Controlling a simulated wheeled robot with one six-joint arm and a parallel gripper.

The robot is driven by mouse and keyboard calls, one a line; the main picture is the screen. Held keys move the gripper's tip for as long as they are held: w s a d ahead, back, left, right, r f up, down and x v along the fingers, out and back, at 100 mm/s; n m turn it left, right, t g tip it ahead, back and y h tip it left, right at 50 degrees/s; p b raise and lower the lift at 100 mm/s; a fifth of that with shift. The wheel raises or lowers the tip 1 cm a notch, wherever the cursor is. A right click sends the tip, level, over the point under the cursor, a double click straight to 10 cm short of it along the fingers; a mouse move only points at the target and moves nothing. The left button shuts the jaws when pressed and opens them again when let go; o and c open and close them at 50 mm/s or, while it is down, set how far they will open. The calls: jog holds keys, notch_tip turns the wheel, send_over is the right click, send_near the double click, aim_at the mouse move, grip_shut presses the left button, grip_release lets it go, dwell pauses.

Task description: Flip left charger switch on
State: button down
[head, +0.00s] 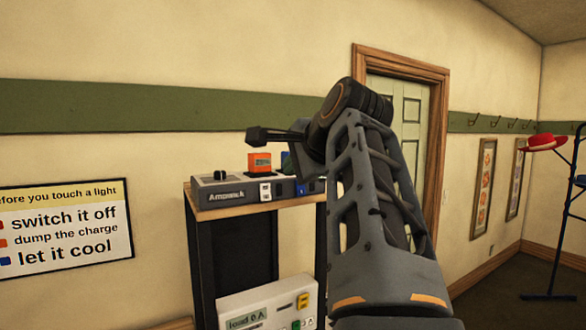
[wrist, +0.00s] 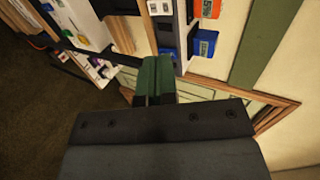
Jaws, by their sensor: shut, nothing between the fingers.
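The charger (head: 228,193) is a grey and black unit on a wooden-topped stand, with an orange battery (head: 259,162) on it. Its left switch (head: 265,190) is a small white panel on the front below the orange battery; it also shows at the top of the wrist view (wrist: 160,7). I cannot tell which way the switch is set. A second, bluish switch panel (head: 304,187) sits to its right. My gripper (head: 254,136) is shut and empty, pointing left above the charger, apart from it. In the wrist view its fingers (wrist: 155,78) lie together, below the charger's two switch panels.
A blue battery (wrist: 205,43) stands right of the orange one, mostly hidden by my arm in the head view. Below the charger is a white panel reading "load 0 A" (head: 245,321). A door (head: 411,110) and a coat stand (head: 565,220) are at right.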

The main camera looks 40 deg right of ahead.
jog(key=s+a+f+n+g, duration=0.2)
jog(key=a+f+n, duration=0.3)
jog(key=f, duration=0.9)
jog(key=s+a+f+n+g+y+b, duration=0.1)
jog(key=a+f+n, duration=0.5)
jog(key=f, duration=0.7)
jog(key=s+a+f+n+g+y, duration=0.1)
jog(key=s+a+f+n+g, duration=0.2)
jog(key=f+n, duration=0.5)
notch_tip(320, 180, down, 7)
jog(key=shift+a+r+n+g, duration=0.15)
jog(key=shift+a+n+g, duration=0.35)
jog(key=shift+a, duration=0.75)
jog(key=shift+a, duration=0.1)
